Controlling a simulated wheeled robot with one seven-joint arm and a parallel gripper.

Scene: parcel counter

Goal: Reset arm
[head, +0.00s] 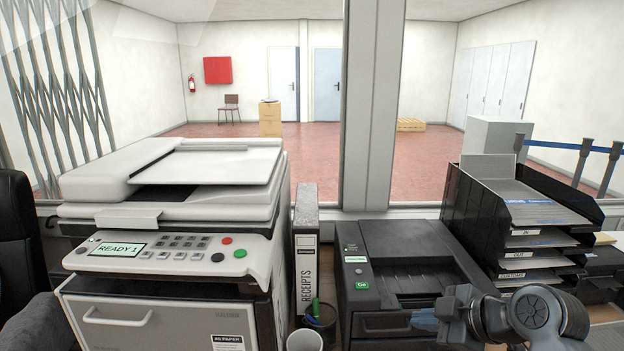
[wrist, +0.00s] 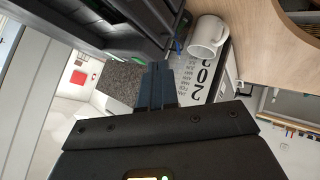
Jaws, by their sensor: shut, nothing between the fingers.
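My gripper (wrist: 157,72) shows in the wrist view with its two dark fingers together, shut and empty. My grey arm (head: 515,315) reaches in at the lower right of the head view, in front of the black label printer (head: 395,270) and the letter trays (head: 505,240).
A large copier (head: 180,220) fills the left. A receipts binder (head: 306,250), a pen cup (head: 320,320) and a white cup (head: 304,341) stand between copier and printer. A window post (head: 370,100) rises behind. A wooden surface (wrist: 270,45) shows in the wrist view.

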